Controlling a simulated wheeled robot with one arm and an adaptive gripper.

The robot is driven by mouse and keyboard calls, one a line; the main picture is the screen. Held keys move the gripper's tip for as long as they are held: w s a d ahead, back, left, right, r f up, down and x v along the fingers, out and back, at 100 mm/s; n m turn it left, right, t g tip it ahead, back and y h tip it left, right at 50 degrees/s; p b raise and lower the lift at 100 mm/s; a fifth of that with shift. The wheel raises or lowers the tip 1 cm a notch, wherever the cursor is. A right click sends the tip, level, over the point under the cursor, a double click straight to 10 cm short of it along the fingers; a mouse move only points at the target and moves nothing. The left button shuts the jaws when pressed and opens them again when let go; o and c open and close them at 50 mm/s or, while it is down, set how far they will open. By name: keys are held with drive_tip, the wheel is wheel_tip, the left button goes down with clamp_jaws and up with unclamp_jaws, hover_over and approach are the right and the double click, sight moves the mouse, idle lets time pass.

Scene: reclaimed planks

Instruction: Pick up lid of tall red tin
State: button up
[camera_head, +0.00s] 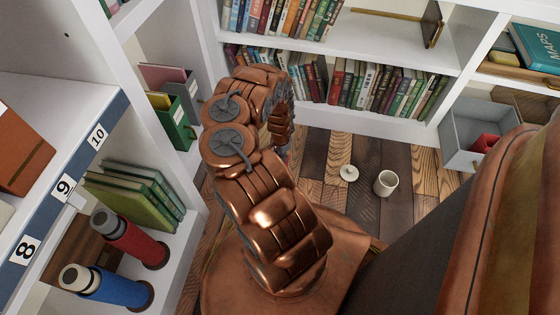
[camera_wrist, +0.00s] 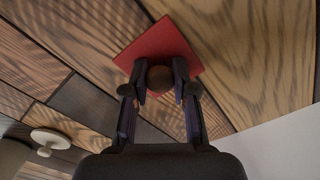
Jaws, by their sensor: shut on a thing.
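In the wrist view a red square top (camera_wrist: 162,42) with a round brown knob (camera_wrist: 160,78) lies below me, over the plank floor. My gripper (camera_wrist: 159,88) has one finger on each side of the knob and is shut on it. Only the top face of the red piece shows, so the tin's walls are hidden, and I cannot tell whether the lid is seated or raised. In the head view my arm hides most of the gripper and the tin.
A cream round lid with a knob (camera_head: 349,173) lies on the floor beside an open cream canister (camera_head: 386,183). White bookshelves (camera_head: 375,123) stand behind, and a shelf with red (camera_head: 130,238) and blue (camera_head: 105,286) cylinders is at left. A grey bin (camera_head: 462,143) sits at right.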

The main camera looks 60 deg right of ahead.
clamp_jaws()
